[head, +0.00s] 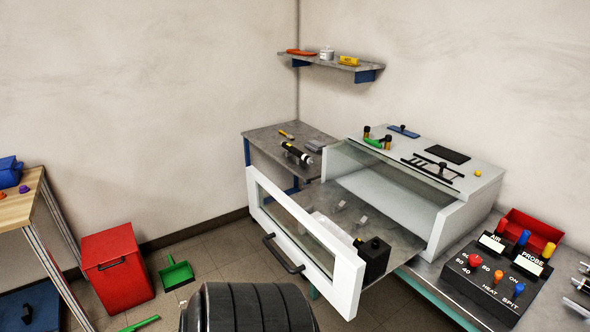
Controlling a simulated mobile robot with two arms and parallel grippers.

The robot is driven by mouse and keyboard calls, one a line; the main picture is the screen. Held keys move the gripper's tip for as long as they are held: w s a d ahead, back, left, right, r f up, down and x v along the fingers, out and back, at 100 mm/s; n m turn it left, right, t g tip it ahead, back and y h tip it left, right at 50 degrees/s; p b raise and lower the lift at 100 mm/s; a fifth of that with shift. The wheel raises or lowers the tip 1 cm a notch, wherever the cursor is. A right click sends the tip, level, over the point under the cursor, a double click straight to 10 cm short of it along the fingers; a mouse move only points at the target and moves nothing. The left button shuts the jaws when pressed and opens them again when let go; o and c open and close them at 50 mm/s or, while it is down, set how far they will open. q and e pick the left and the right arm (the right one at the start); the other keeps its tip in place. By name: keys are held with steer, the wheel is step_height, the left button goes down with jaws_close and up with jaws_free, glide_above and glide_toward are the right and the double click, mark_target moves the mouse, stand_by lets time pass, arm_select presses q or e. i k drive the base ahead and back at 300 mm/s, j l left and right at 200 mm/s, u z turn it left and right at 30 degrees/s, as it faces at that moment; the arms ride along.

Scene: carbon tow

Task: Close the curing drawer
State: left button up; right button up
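The curing drawer (345,284) is pulled well out of its pale grey cabinet (470,213), toward the lower left. Its white front frame has a glass window and a dark bar handle (283,254) on the outside. The drawer's grey floor (400,240) carries a black block (374,260) near the front right corner, a white piece beside it and small metal pieces (361,221). The cabinet's inside is open to view behind the drawer. Neither of my grippers is in view.
A control box (490,285) with coloured knobs sits on the bench right of the drawer. A red bin (117,267) and green dustpan (176,273) stand on the floor at left. A wooden table (18,206) is at far left.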

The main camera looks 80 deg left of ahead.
mark_target(342, 279)
steer(key=u, duration=2.4)
steer(key=i+l, duration=0.1)
steer(key=l, duration=0.35)
steer(key=i+l+u, duration=0.1)
steer(key=l, duration=0.35)
